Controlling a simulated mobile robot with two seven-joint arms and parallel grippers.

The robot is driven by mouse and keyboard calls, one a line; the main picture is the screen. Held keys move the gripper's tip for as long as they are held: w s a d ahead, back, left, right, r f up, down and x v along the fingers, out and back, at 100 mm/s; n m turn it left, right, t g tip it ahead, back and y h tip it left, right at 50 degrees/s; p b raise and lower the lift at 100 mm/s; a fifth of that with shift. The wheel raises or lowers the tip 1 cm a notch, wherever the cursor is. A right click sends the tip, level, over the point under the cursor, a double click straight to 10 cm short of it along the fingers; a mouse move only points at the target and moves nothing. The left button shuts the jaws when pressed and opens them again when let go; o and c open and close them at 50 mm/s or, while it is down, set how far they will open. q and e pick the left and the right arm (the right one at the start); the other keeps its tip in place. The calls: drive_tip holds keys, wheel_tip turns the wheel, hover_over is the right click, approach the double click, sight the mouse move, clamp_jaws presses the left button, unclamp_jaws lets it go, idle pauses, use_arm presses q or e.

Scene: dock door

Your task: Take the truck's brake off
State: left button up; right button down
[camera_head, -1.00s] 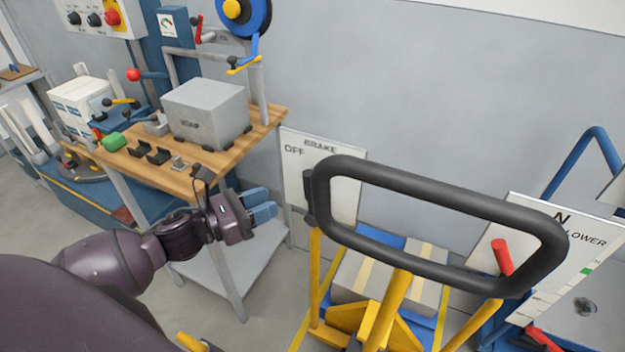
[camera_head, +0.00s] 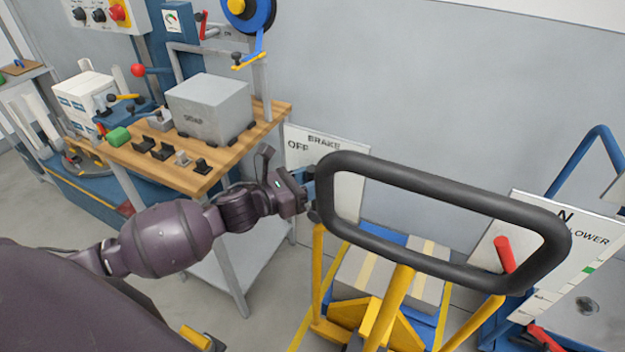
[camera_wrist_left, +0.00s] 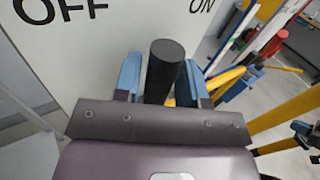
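The truck has a black loop handle (camera_head: 440,195) on a yellow frame (camera_head: 390,305). Behind its left end stands the white brake plate (camera_head: 345,140), marked BRAKE and OFF; in the left wrist view it reads OFF at left and ON at right. The brake lever's black grip (camera_wrist_left: 165,75) shows there between the words, closer to ON. My left gripper (camera_head: 309,183) is at the left end of the loop handle. Its blue fingers (camera_wrist_left: 163,80) stand apart on either side of the grip, with a narrow gap at left; firm contact cannot be made out.
A wooden-topped bench (camera_head: 215,165) with a grey box (camera_head: 208,108) stands at left, close to my left arm. A second plate (camera_head: 565,240), marked N and LOWER, with a red-gripped lever (camera_head: 504,254) is at right. A carton (camera_head: 390,280) lies behind the handle.

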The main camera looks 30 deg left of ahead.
use_arm(q)
drive_tip(key=shift+w+d, duration=0.1)
drive_tip(key=shift+c, duration=0.3)
use_arm(e)
drive_tip(key=shift+r, duration=0.1)
